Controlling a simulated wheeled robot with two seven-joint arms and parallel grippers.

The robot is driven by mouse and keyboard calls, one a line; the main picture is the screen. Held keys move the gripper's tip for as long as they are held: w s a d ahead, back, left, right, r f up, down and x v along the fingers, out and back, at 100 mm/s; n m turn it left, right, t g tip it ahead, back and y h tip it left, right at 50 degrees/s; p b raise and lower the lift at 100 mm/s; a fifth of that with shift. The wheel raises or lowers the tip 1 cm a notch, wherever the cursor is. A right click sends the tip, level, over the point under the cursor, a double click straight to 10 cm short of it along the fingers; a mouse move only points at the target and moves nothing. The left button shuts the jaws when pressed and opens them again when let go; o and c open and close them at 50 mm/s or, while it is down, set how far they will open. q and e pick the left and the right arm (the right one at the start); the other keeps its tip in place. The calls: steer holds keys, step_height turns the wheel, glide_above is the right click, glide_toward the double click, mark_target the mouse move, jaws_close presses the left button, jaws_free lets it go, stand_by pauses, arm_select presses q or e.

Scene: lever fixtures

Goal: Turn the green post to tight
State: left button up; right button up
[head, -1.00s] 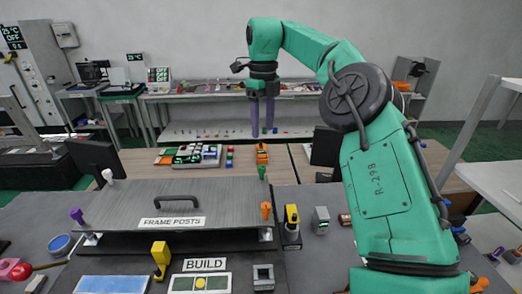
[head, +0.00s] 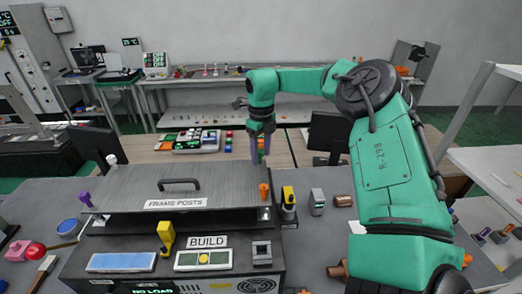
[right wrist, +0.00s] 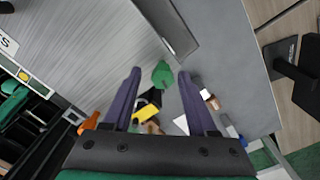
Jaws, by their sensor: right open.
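The green post (right wrist: 162,75) shows in the right wrist view, between the two purple fingertips and apparently clear of both. It belongs to the far right corner of the grey FRAME POSTS plate (head: 140,182). In the head view it is mostly hidden by my right gripper (head: 261,158), which reaches down over that corner. In the right wrist view my right gripper (right wrist: 160,74) is open, a finger on each side of the post. I cannot tell whether the fingers are level with the post. My left gripper is not in view.
The plate carries an orange post (head: 264,192), a purple post (head: 86,200), a white post (head: 112,160) and a dark handle (head: 179,183). A yellow-and-black fixture (head: 288,203) and a grey block (head: 316,202) stand to its right. A monitor (head: 328,135) stands behind.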

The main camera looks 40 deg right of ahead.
steer(key=shift+c, duration=0.5)
steer(key=shift+d+f, duration=0.1)
jaws_close()
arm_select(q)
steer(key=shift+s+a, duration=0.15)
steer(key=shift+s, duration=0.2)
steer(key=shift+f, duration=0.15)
arm_select(e)
steer(key=shift+w, duration=0.1)
